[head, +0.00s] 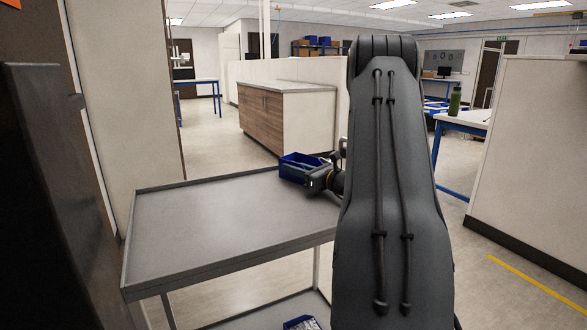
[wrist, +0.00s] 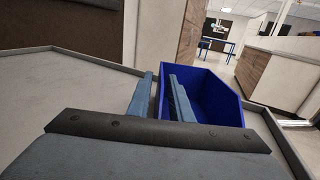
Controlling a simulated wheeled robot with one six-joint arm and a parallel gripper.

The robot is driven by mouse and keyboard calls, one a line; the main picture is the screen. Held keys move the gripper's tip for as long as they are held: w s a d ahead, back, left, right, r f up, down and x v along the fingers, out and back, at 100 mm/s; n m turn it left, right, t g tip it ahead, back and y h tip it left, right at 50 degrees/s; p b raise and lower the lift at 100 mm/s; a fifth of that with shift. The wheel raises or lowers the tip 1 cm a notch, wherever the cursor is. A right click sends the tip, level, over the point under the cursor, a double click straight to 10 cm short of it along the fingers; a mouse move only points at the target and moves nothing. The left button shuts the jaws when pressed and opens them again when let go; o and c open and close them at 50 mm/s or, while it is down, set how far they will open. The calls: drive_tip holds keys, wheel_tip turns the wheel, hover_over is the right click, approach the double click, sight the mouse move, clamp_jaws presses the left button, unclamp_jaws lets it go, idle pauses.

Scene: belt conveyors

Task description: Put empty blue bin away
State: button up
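An empty-looking blue bin (head: 297,160) sits upright on the grey cart top at its far right corner. It also shows in the wrist view (wrist: 220,100), where its visible interior holds nothing. My gripper (wrist: 161,77) is at the bin's near side wall, one blue-grey finger outside the wall and the other inside. The fingers stand apart with a gap around the wall, so it looks open. In the head view my gripper (head: 318,181) is low beside the bin, partly hidden by my arm.
The cart top (head: 220,215) is otherwise clear and has a low rim. Another blue bin (head: 301,323) with contents shows partly on the lower shelf. A wood-fronted cabinet (head: 275,117) stands beyond the cart. A bottle (head: 455,100) stands on a table at right.

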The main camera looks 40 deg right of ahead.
drive_tip(key=shift+r, duration=0.1)
drive_tip(key=shift+s, duration=0.2)
drive_tip(key=s, duration=0.3)
drive_tip(key=s+d, duration=0.1)
drive_tip(key=s, duration=0.7)
drive_tip(key=shift+s+d+b, duration=0.25)
drive_tip(key=shift+d+b, duration=0.1)
drive_tip(key=shift+d, duration=0.05)
drive_tip(key=shift+r, duration=0.1)
